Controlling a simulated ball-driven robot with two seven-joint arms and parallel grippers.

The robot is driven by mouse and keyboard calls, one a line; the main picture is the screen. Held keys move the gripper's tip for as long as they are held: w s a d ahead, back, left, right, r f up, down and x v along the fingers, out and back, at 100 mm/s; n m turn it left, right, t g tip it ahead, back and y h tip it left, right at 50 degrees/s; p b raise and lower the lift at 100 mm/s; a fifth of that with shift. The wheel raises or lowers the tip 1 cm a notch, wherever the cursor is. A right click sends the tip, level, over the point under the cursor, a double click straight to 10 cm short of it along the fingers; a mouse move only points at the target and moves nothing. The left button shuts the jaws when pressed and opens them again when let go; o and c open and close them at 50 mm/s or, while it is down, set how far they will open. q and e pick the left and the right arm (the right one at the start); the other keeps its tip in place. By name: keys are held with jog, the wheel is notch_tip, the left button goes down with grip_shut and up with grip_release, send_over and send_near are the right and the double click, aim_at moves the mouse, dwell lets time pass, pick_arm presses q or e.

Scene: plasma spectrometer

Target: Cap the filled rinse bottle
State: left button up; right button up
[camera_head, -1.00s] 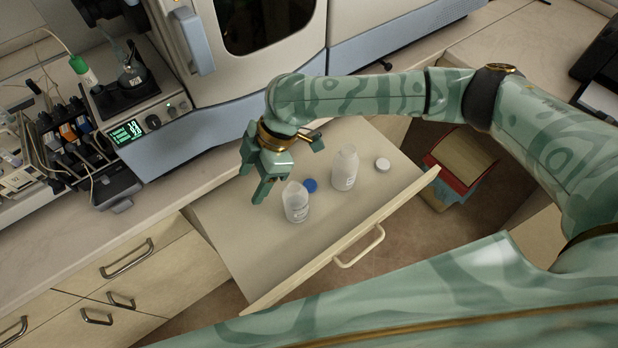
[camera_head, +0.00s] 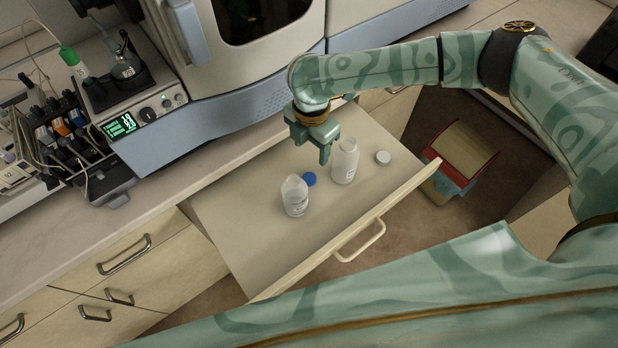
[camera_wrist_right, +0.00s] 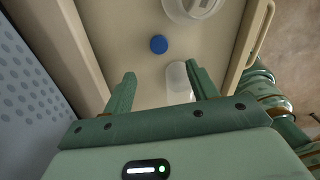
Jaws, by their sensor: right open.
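Two translucent labelled bottles stand upright in the open drawer (camera_head: 262,250). The left bottle (camera_head: 295,198) has an open top and also shows at the top of the wrist view (camera_wrist_right: 192,6). The right bottle (camera_head: 344,163) is taller; it shows partly in the wrist view (camera_wrist_right: 178,84), beyond my fingers. I cannot tell which one is filled. A blue cap (camera_head: 309,179) lies between the bottles and also shows in the wrist view (camera_wrist_right: 158,44). A white cap (camera_head: 383,157) lies right of the right bottle. My right gripper (camera_head: 324,154) is open and empty, above the drawer beside the right bottle. My left gripper is out of view.
The drawer's front panel and handle (camera_head: 361,243) are at the lower right. The worktop edge and the large instrument (camera_head: 230,90) stand behind the drawer. A bin (camera_head: 462,158) stands on the floor at right. The drawer floor left of the bottles is clear.

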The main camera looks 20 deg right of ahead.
jog(key=b, duration=0.2)
send_over(309, 178)
jog(key=f, duration=0.6)
jog(key=shift+w+d+f, duration=0.1)
jog(key=shift+d+f, duration=0.1)
jog(key=shift+f, duration=0.15)
jog(key=f+b, duration=0.1)
jog(key=f, duration=0.4)
jog(key=shift+a+f+b, duration=0.1)
jog(key=shift+a+b, duration=0.1)
jog(key=shift+b, duration=0.1)
jog(key=c, duration=1)
